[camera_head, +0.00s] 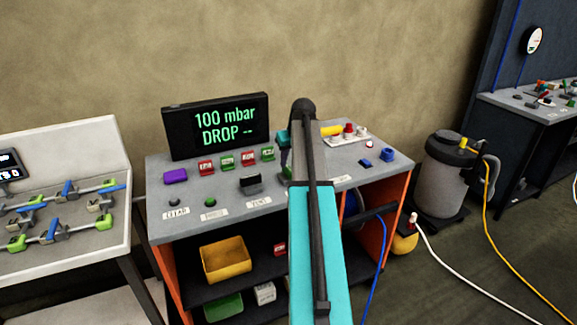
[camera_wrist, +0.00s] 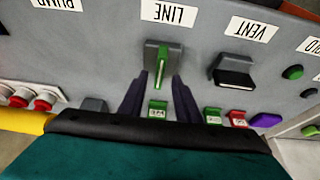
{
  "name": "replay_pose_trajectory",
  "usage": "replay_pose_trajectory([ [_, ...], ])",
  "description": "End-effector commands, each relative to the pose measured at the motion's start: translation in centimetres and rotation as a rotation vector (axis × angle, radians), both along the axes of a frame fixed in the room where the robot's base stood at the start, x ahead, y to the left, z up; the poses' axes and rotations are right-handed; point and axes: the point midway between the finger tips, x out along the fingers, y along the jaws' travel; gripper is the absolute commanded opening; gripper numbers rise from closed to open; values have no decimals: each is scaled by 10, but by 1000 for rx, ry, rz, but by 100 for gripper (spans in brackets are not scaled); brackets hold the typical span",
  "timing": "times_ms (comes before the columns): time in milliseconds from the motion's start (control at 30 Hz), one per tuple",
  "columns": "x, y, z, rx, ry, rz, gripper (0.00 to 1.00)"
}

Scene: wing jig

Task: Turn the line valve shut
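The line valve (camera_wrist: 163,52) is a grey block under the LINE label in the upside-down wrist view. Its narrow green handle (camera_wrist: 160,68) points straight out from the panel towards my gripper. My gripper (camera_wrist: 160,80) has its two dark fingers apart, one on each side of the green handle. A gap shows between the handle and each finger, so it is around the handle but not clamped on it. In the head view my arm hides the line valve and the fingertips. The display (camera_head: 217,126) reads "100 mbar DROP --".
The vent valve (camera_wrist: 234,72), with a dark handle, sits beside the line valve. Small red and green tagged blocks (camera_head: 248,158) and a purple block (camera_head: 175,176) stand at the panel's back. Red knobs (camera_wrist: 45,100) are on the other side. A grey tank (camera_head: 445,180) stands right of the bench.

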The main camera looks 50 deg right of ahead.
Motion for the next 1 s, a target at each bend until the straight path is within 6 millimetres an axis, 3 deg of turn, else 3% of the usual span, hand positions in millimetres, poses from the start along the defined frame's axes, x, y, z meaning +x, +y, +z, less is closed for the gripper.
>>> replay_pose_trajectory([
  [333,12,-5,-31,1,1,-1,30],
  [800,13,-7,-38,0,0,-1,30],
  [1000,13,-7,-38,1,0,-2,0],
])
